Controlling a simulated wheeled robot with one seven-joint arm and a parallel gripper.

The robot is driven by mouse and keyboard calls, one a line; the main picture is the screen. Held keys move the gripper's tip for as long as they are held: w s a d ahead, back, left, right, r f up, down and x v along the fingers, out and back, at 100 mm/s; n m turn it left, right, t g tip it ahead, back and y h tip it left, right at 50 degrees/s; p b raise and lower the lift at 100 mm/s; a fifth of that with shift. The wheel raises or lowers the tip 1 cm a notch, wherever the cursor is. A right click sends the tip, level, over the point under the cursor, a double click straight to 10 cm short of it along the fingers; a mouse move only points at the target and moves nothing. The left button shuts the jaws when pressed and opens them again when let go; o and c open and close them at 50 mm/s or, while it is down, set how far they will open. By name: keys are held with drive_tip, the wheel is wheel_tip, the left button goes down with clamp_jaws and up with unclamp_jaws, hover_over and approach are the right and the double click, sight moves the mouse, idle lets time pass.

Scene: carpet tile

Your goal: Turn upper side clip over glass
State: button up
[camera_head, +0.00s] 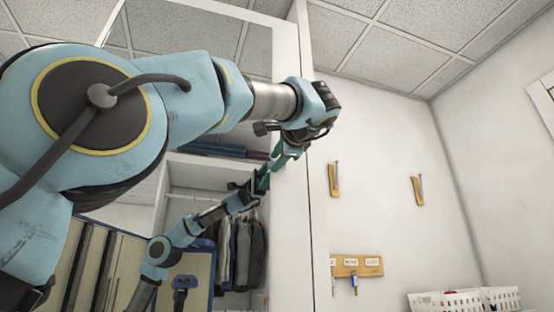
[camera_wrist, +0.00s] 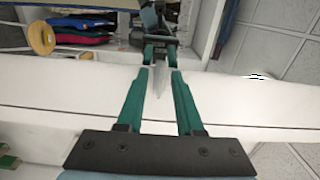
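A mirror-like glass panel (camera_head: 245,50) stands in front of me beside a broad white frame (camera_head: 290,225), reflecting my arm and a wardrobe. In the wrist view the glass (camera_wrist: 100,58) lies beyond the white frame (camera_wrist: 60,92). A small pale, translucent, pointed clip (camera_wrist: 158,84) shows between my fingers, near the glass edge. My gripper (camera_wrist: 160,72) has two green fingers standing apart, one on each side of the clip. I cannot tell whether they touch it. In the head view my gripper (camera_head: 272,164) is close to the glass; the clip cannot be made out there.
Right of the frame is a white wall with wooden hooks (camera_head: 335,180) and a wooden key rack (camera_head: 357,266). White baskets (camera_head: 465,301) stand at the lower right. Hanging clothes (camera_head: 241,252) show in the glass. The space before the right wall looks clear.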

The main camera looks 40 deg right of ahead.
drive_tip(key=shift+s, duration=0.1)
drive_tip(key=b+v, duration=0.2)
drive_tip(key=v, duration=0.8)
drive_tip(key=shift+s+a, duration=0.15)
drive_tip(key=shift+s, duration=0.15)
drive_tip(key=shift+s, duration=0.1)
